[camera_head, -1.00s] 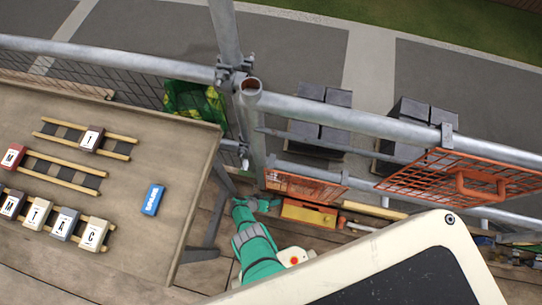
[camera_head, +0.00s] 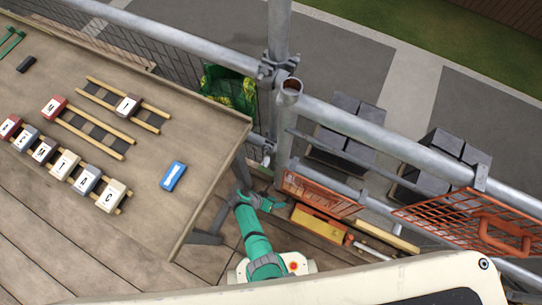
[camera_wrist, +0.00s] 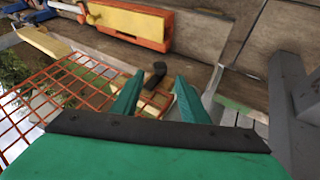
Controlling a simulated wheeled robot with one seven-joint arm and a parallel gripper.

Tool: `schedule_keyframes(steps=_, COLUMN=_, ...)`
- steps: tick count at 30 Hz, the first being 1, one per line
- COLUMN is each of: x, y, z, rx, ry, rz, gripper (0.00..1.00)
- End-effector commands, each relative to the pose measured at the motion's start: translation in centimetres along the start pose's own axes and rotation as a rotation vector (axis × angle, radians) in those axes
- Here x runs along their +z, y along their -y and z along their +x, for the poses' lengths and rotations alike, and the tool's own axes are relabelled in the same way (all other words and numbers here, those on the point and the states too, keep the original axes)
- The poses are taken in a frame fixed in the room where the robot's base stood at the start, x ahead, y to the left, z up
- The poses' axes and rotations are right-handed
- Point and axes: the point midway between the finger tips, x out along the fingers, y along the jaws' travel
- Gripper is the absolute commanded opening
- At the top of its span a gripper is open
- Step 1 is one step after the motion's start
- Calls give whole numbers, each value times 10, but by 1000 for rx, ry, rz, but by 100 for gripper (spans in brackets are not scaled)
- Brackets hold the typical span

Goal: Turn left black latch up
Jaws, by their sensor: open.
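A small black bent piece (camera_wrist: 155,75), which looks like a black latch, shows in the wrist view beside the edge of the orange mesh panel (camera_wrist: 75,85). It lies between and just beyond the fingertips of my gripper (camera_wrist: 157,88) in the picture; I see no contact. My green gripper is open and empty. In the head view my gripper (camera_head: 268,202) is low beside the table, left of the orange mesh panel (camera_head: 318,195). The latch is too small to make out there, and I cannot tell whether a second latch is present.
A yellow and orange box (camera_head: 319,224) lies on the planks near my gripper; it also shows in the wrist view (camera_wrist: 130,20). Scaffold tubes (camera_head: 372,125) run behind. The wooden table (camera_head: 140,190) holds lettered blocks, rails and a blue block (camera_head: 173,176). A grey leg (camera_wrist: 292,100) stands at right.

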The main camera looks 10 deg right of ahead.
Motion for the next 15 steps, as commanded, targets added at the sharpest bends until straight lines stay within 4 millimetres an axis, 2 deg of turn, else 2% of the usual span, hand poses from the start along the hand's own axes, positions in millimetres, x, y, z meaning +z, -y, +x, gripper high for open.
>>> schedule_keyframes(steps=6, x=0, y=0, z=-26, rx=-3, ry=-1, rz=1, gripper=40)
schedule_keyframes(steps=15, x=1, y=0, z=-38, rx=-1, ry=2, rz=1, gripper=40)
